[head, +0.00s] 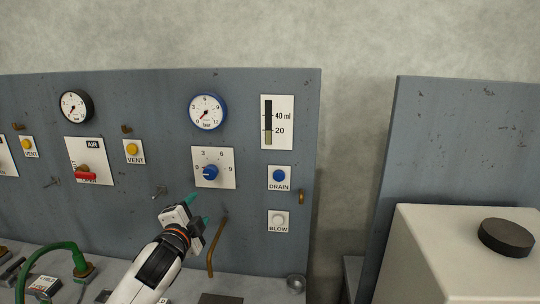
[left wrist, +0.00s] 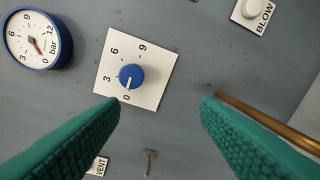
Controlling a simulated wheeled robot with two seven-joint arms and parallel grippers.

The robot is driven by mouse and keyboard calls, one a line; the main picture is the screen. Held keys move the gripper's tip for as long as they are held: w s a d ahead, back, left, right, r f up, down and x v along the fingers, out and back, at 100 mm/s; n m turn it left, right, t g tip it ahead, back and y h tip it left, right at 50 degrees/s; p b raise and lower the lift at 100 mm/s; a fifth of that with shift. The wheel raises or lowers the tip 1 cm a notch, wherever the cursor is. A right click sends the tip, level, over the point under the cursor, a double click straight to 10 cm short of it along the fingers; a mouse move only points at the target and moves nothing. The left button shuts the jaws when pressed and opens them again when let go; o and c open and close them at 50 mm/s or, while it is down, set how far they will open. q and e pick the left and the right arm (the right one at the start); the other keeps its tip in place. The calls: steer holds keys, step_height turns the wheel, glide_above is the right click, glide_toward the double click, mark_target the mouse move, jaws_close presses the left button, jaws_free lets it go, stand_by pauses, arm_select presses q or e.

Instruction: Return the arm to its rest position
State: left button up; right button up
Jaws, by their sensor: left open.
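My left gripper (head: 198,210) reaches up from the bottom of the head view and is in front of the grey-blue panel, just below the blue knob (head: 210,172). Its green fingers are open, and the left wrist view shows them wide apart with nothing between them. The knob sits on a white scale plate; it also shows in the left wrist view (left wrist: 131,76), beyond the fingertips and apart from them. Its white mark points near 0. My right gripper is in neither view.
A blue-rimmed gauge (head: 207,112) is above the knob. DRAIN (head: 279,177) and BLOW (head: 278,220) buttons are right of it. A brass pipe (head: 216,248) stands close right of the gripper. A pale box with a dark disc (head: 507,238) is at far right.

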arm_select(q)
steer(key=s+d+f+n+g, duration=0.2)
steer(key=s+f+n+g, duration=0.45)
steer(key=s+f, duration=1.15)
steer(key=s+f+n+g, duration=0.3)
steer(key=s+f+g, duration=0.15)
steer(key=s, duration=0.65)
steer(key=s+f+n+g, duration=0.3)
steer(key=s+f, duration=0.3)
steer(key=s, duration=0.4)
step_height(320, 180, down, 26)
steer(key=s+f, duration=0.1)
steer(key=s, duration=0.1)
steer(key=s+a+f+g, duration=0.2)
steer(key=s+f, duration=1.2)
steer(key=s, duration=0.2)
steer(key=shift+a+m+y, duration=0.3)
steer(key=shift+a+m, duration=0.05)
